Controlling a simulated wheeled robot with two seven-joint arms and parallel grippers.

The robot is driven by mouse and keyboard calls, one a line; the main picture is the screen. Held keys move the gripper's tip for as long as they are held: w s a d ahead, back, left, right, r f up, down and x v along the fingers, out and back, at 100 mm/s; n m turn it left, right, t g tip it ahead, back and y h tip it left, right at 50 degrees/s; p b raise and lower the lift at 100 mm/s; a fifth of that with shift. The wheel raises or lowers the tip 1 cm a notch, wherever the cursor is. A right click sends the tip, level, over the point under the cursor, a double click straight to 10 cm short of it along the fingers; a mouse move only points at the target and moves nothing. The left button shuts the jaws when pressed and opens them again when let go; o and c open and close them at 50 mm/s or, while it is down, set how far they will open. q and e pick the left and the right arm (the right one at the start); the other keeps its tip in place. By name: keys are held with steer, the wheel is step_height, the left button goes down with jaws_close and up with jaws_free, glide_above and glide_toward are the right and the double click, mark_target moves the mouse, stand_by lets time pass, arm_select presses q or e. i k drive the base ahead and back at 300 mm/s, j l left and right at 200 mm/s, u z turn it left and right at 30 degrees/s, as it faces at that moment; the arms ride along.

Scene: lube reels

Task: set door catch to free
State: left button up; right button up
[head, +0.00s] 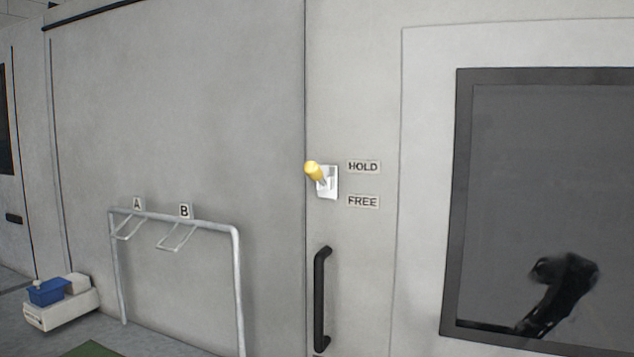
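The door catch is a small lever with a yellow knob (313,168) on a pale plate (332,188), beside the door seam. The knob end is up and to the left, roughly level with the HOLD label (363,167). The FREE label (363,202) sits lower, to the right of the plate. Nothing is touching the lever. Neither of my grippers is clearly in view. A blurred dark arm-like shape (560,292) shows within the dark window; I cannot tell whether it is a reflection.
A black vertical handle (321,300) is below the catch. A dark framed window (465,200) is at right. A metal rack (238,285) with hooks marked A and B stands at left. A pale cart (60,315) with a blue box is on the floor at far left.

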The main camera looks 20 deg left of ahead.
mark_target(311, 168)
steer(key=k+j+u, duration=0.1)
steer(key=u, duration=0.7)
steer(key=j, duration=0.1)
